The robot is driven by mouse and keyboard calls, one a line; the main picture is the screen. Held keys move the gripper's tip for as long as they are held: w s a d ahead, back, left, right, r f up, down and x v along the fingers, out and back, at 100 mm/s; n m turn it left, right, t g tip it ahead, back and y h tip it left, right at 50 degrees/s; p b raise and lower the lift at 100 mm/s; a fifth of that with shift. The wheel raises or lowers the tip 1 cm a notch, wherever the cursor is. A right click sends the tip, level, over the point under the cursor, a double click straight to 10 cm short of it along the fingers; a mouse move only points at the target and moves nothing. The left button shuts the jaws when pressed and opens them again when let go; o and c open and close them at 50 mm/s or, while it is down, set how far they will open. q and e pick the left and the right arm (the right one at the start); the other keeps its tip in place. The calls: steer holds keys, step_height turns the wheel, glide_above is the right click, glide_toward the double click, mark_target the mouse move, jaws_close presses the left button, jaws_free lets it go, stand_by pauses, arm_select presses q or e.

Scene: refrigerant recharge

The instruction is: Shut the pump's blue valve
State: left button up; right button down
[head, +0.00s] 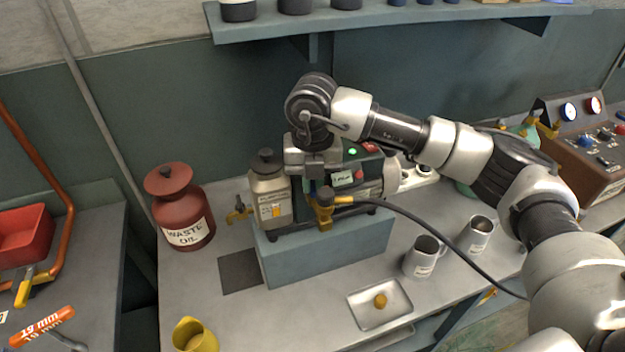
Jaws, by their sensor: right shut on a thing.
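The pump (368,188) stands on a blue-grey block on the bench, with a green light lit on its top and a small label. My right gripper (313,178) comes down from above at the pump's front left and is shut. A little blue of the valve (310,187) shows at its fingertips; the gripper hides most of it, so I cannot tell how far it is turned. Just below is a brass fitting (325,208) with a black hose running right. My left gripper is out of view.
A silver canister (270,196) stands close left of the gripper, and a red waste oil can (181,212) farther left. Two mugs (424,257) and a tray (364,314) with a brass piece are in front right. A shelf (400,20) hangs above. A gauge panel (583,150) is at right.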

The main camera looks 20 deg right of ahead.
steer(key=shift+m, duration=0.7)
steer(key=shift+m, duration=0.7)
steer(key=shift+m+b, duration=0.3)
steer(key=shift+m, duration=0.5)
steer(key=shift+m, duration=1.5)
